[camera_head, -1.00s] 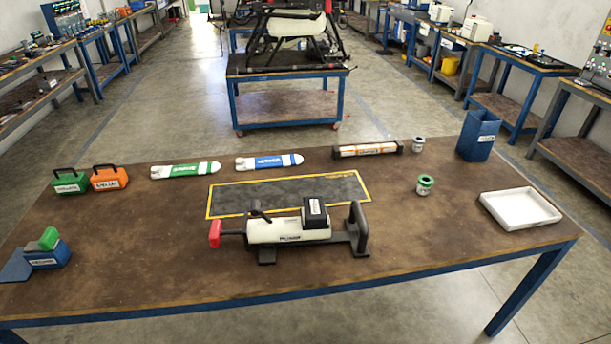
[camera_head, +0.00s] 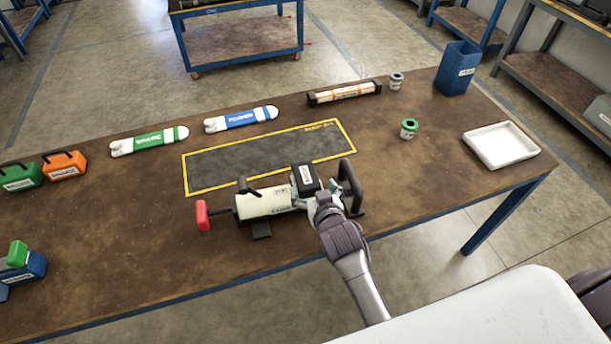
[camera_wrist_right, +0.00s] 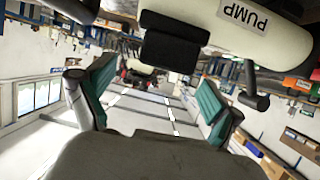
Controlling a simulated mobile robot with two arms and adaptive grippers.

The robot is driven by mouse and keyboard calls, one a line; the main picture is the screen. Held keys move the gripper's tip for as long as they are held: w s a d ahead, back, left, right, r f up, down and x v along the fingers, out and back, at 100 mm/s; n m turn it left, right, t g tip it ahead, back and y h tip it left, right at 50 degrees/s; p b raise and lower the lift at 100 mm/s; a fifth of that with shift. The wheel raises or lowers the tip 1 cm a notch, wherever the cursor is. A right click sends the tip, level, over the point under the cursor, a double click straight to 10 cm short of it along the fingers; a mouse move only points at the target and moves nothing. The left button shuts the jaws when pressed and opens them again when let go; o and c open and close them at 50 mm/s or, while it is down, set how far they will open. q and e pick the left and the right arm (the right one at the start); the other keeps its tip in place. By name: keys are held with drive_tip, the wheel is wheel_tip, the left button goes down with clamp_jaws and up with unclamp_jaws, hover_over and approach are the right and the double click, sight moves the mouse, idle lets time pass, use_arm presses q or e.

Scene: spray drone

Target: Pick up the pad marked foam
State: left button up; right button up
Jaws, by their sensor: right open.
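No label that I can clearly read as foam shows. A small dark block (camera_head: 306,180) with a white label sits on the right part of the white pump unit (camera_head: 263,203); its lettering is too small to read. My right gripper (camera_head: 318,197) is just in front of this block, over the pump unit's right end. In the right wrist view its two green-lined fingers (camera_wrist_right: 152,95) are wide apart with nothing between them. The pump body (camera_wrist_right: 250,22), marked PUMP, and a black block (camera_wrist_right: 172,45) are beyond the fingertips at the top. My left gripper is not in view.
A yellow-edged dark mat (camera_head: 230,160) lies behind the pump unit. A green-topped jar (camera_head: 409,128), white tray (camera_head: 500,145) and blue bin (camera_head: 457,68) stand right.

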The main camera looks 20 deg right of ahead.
sight(309, 184)
drive_tip(key=shift+w+f, duration=0.15)
drive_tip(key=shift+w, duration=0.4)
drive_tip(key=p+x, duration=0.1)
drive_tip(key=x, duration=0.3)
drive_tip(key=shift+a, duration=0.15)
drive_tip(key=shift+w+f, duration=0.25)
drive_tip(key=shift+w, duration=0.15)
drive_tip(key=shift+s, duration=0.1)
drive_tip(key=shift+c, duration=0.8)
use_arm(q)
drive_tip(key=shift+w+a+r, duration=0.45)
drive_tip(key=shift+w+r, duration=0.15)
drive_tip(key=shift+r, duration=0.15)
use_arm(e)
drive_tip(key=c, duration=0.7)
